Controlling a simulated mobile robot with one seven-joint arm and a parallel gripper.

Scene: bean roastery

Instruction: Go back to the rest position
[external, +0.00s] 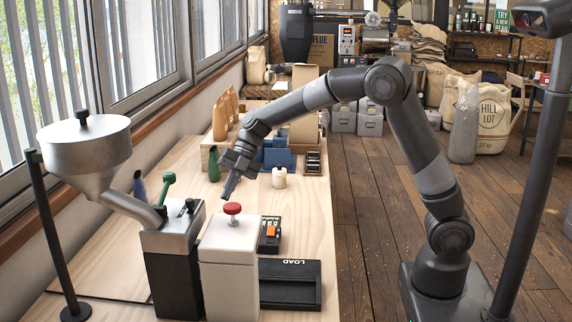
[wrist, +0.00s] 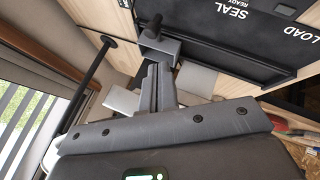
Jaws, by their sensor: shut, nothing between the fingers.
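My gripper (external: 227,197) hangs over the workbench (external: 295,210) at the end of my bent arm, its fingers pointing down. It is shut and empty. In the external view its tips are just above and left of the red button (external: 232,208) on the white box (external: 229,262); whether they touch anything there cannot be told. In the wrist view the closed fingers (wrist: 155,88) stick out past the dark palm, close to a dark knob (wrist: 152,27).
A metal hopper (external: 85,150) sits over a black-and-grey machine (external: 172,262) with a green lever (external: 168,181).

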